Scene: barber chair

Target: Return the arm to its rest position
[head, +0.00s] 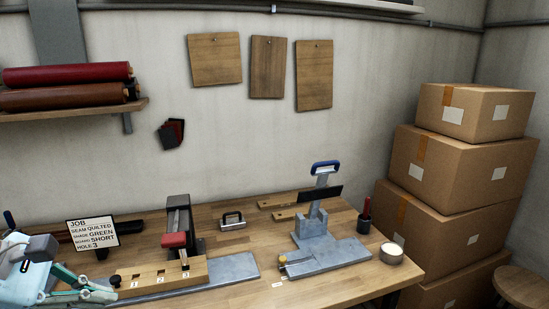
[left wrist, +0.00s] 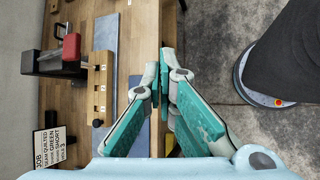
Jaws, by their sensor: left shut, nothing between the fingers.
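My left gripper (head: 108,293) is at the lower left of the head view, low beside the numbered wooden block (head: 150,278). In the left wrist view my left gripper (left wrist: 161,72) has its teal and grey fingers together with nothing held between them. They show over the front edge of the wooden bench (left wrist: 140,30), with grey floor to the right. Whether the fingertips touch anything cannot be told. My right gripper is in neither view.
A job card (head: 92,233) stands behind the left gripper. A red-handled press (head: 177,230) and a blue-handled press (head: 318,220) stand on the bench. A tin (head: 391,253) is at the right, near stacked boxes (head: 450,170). The bench front between the presses is mostly clear.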

